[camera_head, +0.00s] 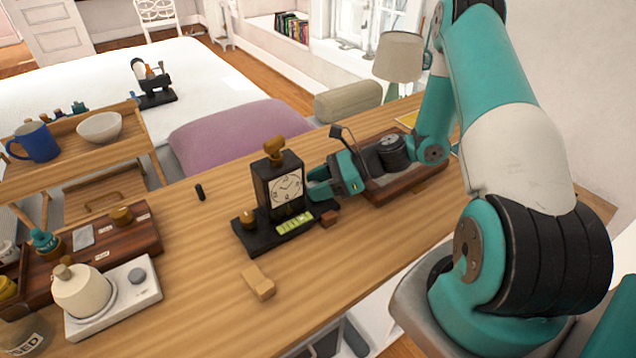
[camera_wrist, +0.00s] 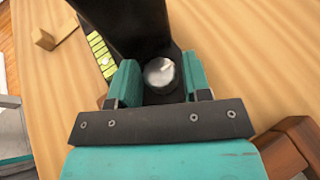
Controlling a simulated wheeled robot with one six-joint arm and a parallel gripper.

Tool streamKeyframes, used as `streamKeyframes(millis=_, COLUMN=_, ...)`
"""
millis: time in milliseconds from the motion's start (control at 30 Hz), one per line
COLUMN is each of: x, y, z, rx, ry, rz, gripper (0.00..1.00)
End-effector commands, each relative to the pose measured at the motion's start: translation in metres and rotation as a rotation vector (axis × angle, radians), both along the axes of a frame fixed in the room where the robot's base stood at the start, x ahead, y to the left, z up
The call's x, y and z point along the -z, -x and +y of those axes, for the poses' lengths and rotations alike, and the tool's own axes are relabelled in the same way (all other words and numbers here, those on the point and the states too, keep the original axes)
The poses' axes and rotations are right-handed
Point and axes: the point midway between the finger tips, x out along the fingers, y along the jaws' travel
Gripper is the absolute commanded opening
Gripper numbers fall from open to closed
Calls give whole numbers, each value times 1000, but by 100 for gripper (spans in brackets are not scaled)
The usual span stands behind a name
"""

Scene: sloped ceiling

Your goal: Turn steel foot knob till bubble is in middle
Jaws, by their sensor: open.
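A black mantel clock (camera_head: 280,185) with a white dial stands on a dark base with a green level vial (camera_head: 295,223) along its front. The vial also shows in the wrist view (camera_wrist: 101,52); I cannot make out where its bubble sits. The round steel foot knob (camera_wrist: 160,73), with a pale mark on its top, is at the base's end. A brass-coloured knob (camera_head: 248,219) sits at the base's left end. My gripper (camera_wrist: 160,80) is open, with one teal finger on each side of the steel knob. I cannot tell whether either finger touches it.
A wooden tray (camera_head: 420,184) lies under my arm. A white scale (camera_head: 145,290) stands at the left. Table between is clear.

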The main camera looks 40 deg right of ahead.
Motion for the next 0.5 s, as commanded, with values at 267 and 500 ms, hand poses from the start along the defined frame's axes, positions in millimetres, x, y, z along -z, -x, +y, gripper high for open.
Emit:
streamKeyframes(millis=267, x=0, y=0, z=0, rx=0, ry=0, rz=0, gripper=10)
streamKeyframes(millis=500, x=-3, y=-2, z=-1, rx=-140, ry=1, rz=-3, gripper=10)
